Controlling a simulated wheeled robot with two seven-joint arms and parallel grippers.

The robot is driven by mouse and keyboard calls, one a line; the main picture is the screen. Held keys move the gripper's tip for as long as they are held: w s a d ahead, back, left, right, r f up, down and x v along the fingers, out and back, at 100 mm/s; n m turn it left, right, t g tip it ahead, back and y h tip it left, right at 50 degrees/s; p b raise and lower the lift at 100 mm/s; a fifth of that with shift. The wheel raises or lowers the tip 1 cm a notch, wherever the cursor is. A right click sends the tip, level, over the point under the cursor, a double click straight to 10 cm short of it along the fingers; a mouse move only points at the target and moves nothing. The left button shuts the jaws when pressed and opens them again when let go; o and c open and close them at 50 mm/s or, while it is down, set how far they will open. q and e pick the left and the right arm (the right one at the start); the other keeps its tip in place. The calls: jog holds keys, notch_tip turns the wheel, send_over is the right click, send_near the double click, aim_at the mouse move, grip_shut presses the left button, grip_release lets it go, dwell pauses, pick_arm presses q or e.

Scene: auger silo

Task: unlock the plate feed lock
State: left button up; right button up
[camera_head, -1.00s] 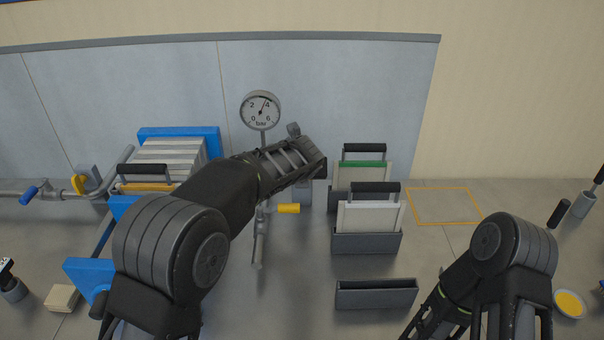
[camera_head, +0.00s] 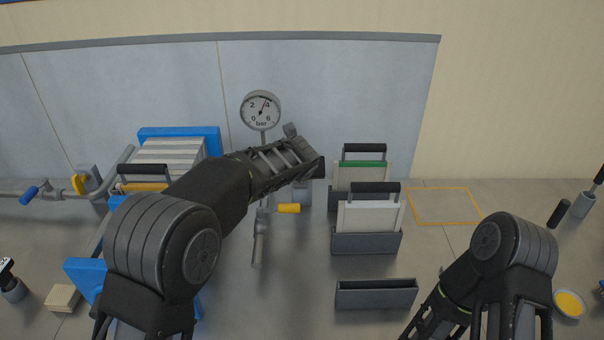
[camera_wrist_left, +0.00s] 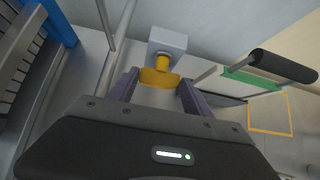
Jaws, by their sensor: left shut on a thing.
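In the left wrist view, a grey box-like block (camera_wrist_left: 167,42) carries a yellow handle (camera_wrist_left: 157,78) on a short yellow stem; I take it for the plate feed lock. My left gripper (camera_wrist_left: 157,88) is shut on this yellow handle, with one finger on each side.
Plates with black handles sit in grey holders (camera_head: 366,243) to the right, near an empty holder (camera_head: 376,294).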

pick_arm(q)
jog(key=shift+a+f+n+t+h+p, duration=0.1)
jog(key=shift+a+n+h+p, duration=0.15)
jog(key=shift+n+h+p, duration=0.45)
jog(key=shift+a+n+t+h+p, duration=0.1)
jog(key=shift+a+n+h+p, duration=0.25)
jog(key=shift+h, duration=0.6)
jog(key=shift+a+f+n+t+h+p, duration=0.1)
jog(key=shift+n+h+p, duration=0.25)
jog(key=shift+h+p, duration=0.4)
jog(key=o, duration=1.4)
jog(key=shift+c, duration=0.2)
jog(key=shift+s, duration=0.1)
jog(key=b+v, duration=0.1)
jog(key=v, duration=0.6)
jog(key=shift+s+a+r, duration=0.2)
